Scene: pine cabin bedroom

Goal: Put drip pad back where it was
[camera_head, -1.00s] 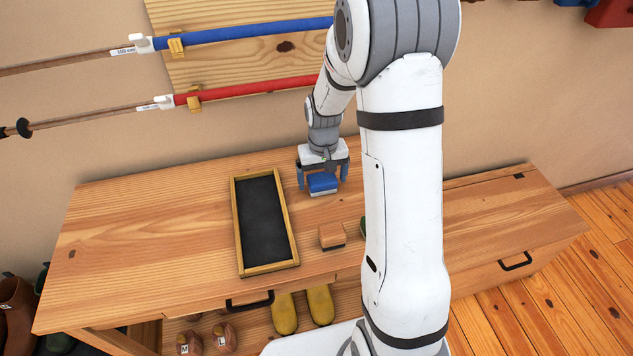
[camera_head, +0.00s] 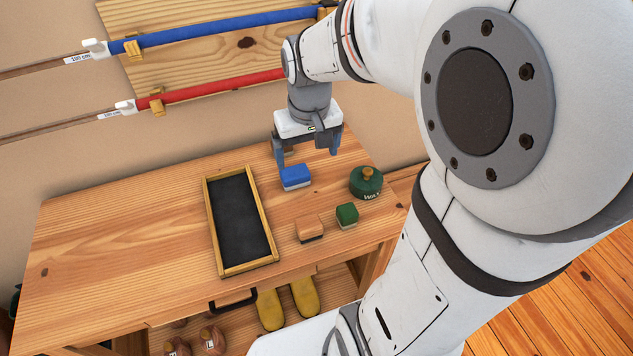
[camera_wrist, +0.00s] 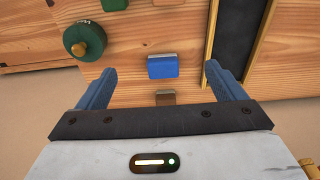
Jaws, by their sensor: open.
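A shallow wooden-framed tray with a dark flat bottom lies on the bench; its frame (camera_head: 264,215) shows whole in the head view, and part of the frame (camera_wrist: 262,40) shows in the wrist view. I cannot tell whether its dark lining (camera_head: 240,218) or a block is the drip pad. A blue block with a pale lower edge (camera_head: 296,176) lies right of the tray; the wrist view shows it (camera_wrist: 163,66) ahead of the fingers. My gripper (camera_head: 307,159) is open and empty above and behind the blue block, apart from it.
On the wooden bench (camera_head: 110,240) stand a tan block (camera_head: 309,227), a green block (camera_head: 347,214) and a round green knobbed container (camera_head: 366,182). A small brown piece (camera_wrist: 165,97) lies between the fingers' lines of view. The bench's left side is clear.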

